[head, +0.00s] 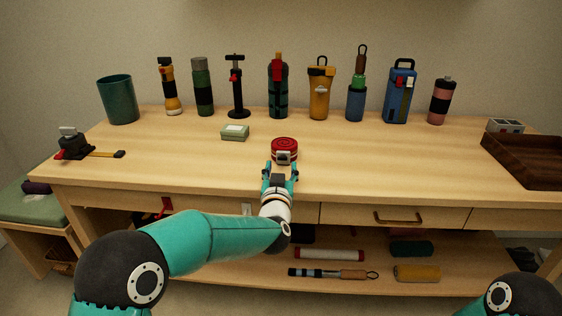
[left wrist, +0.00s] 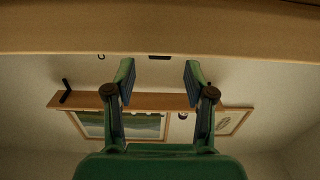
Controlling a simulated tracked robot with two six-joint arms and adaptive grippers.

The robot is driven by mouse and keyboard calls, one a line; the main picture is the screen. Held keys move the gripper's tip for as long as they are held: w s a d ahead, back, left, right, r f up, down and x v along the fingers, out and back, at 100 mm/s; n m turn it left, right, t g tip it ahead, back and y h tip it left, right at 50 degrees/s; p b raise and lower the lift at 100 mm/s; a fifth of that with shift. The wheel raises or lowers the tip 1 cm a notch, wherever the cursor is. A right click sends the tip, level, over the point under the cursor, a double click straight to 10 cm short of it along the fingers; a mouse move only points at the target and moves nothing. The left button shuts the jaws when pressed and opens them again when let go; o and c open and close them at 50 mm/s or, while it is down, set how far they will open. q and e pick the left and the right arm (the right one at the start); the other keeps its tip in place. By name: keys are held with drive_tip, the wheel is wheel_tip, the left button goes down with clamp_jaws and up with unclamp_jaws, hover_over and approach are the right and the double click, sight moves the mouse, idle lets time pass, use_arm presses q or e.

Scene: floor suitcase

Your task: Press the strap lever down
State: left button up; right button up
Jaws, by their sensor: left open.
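A rolled red strap (head: 285,144) with a pale stripe sits on the tabletop near its front middle. A grey metal buckle or lever (head: 283,157) is on its near side; I cannot tell the lever's position. My left gripper (head: 281,171) is just in front of the strap in the head view, its fingers apart and nothing visible between them. In the left wrist view my left gripper (left wrist: 159,76) is also open and empty; the strap is not seen there. My right gripper is out of view; only part of that arm shows at the lower right.
A small green box (head: 235,132) lies left of the strap. Several bottles and a teal bin (head: 118,100) line the back. A black clamp-like tool (head: 77,147) is at the left, a dark wooden tray (head: 530,158) at the right. The tabletop right of the strap is clear.

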sight(283, 158)
use_arm(q)
drive_tip(key=shift+w, duration=2.3)
drive_tip(key=shift+c, duration=0.2)
